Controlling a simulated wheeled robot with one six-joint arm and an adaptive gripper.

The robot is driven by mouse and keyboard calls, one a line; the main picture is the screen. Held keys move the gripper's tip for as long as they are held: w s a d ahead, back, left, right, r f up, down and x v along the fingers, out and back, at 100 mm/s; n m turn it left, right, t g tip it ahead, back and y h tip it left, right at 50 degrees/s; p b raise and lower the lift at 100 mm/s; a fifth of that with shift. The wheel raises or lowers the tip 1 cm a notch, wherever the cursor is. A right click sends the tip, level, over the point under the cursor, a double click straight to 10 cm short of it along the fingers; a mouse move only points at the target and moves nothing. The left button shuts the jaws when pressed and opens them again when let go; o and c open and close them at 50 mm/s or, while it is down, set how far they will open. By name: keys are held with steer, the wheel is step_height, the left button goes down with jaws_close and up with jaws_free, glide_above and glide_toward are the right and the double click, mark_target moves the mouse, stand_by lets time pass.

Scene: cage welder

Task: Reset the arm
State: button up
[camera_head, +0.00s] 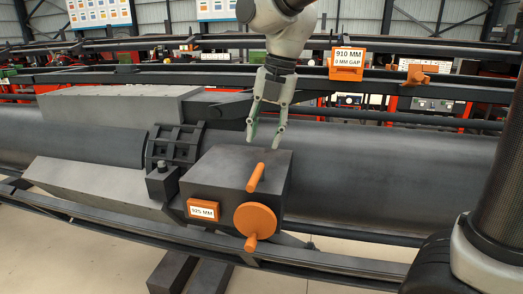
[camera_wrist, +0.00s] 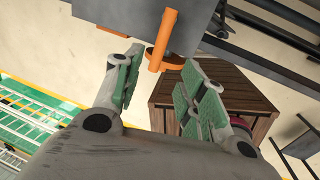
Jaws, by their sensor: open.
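My gripper (camera_head: 266,134) hangs from my arm at the top middle of the head view, fingers pointing down. It is open and empty, above and behind the dark grey box (camera_head: 225,168) with the orange handles. In the wrist view my gripper (camera_wrist: 158,88) shows two green-padded fingers spread apart. An orange lever (camera_head: 256,177) and an orange handwheel (camera_head: 255,221) with a knob are on the box. The orange handle (camera_wrist: 163,38) appears beyond the fingertips in the wrist view, apart from them.
A large dark pipe (camera_head: 390,165) runs across behind the box. Dark rails (camera_head: 110,232) run along the front. An orange label reading 910 MM (camera_head: 346,62) is on the back rail, and a 925 MM label (camera_head: 203,210) is on the box. A wooden crate (camera_wrist: 240,100) stands on the floor.

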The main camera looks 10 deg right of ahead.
steer(key=shift+d+r, duration=0.1)
steer(key=shift+r, duration=0.35)
steer(key=s+d+f+m+t, duration=0.1)
steer(key=s+d+m, duration=0.4)
steer(key=d+m, duration=0.4)
steer(key=s+d+f+m+t+h, duration=0.1)
steer(key=s+d+m, duration=0.4)
steer(key=d+m, duration=0.4)
steer(key=s+d+f+m+t+h, duration=0.1)
steer(key=s+d+m, duration=0.5)
steer(key=d+m, duration=0.4)
steer(key=m, duration=0.4)
steer(key=shift+f+t, duration=0.3)
steer(key=shift+f, duration=0.1)
